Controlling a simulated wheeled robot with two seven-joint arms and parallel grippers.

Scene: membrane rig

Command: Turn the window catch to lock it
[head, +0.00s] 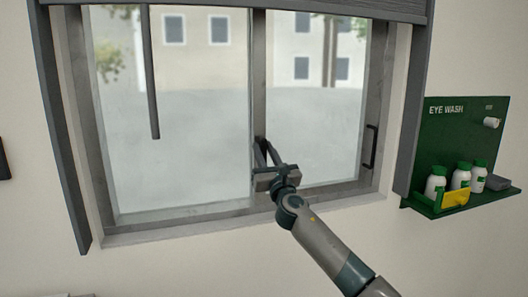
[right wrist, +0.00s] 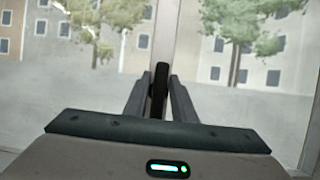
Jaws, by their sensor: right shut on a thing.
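The window (head: 190,110) has two glass panes, with a grey upright (head: 259,60) between them. My right gripper (head: 261,142) is at the lower part of this upright. In the right wrist view my right gripper (right wrist: 159,90) is shut on a thin dark upright piece, the window catch (right wrist: 160,75), which stands up between the fingers. In the head view the fingers hide the catch, and its base is hidden in both views. My left gripper is in neither view.
A dark pull handle (head: 371,147) is on the window's right frame. A dark rod (head: 152,80) hangs before the left pane, under a grey blind (head: 300,5). A green eye wash station (head: 460,130) with white bottles is on the right wall.

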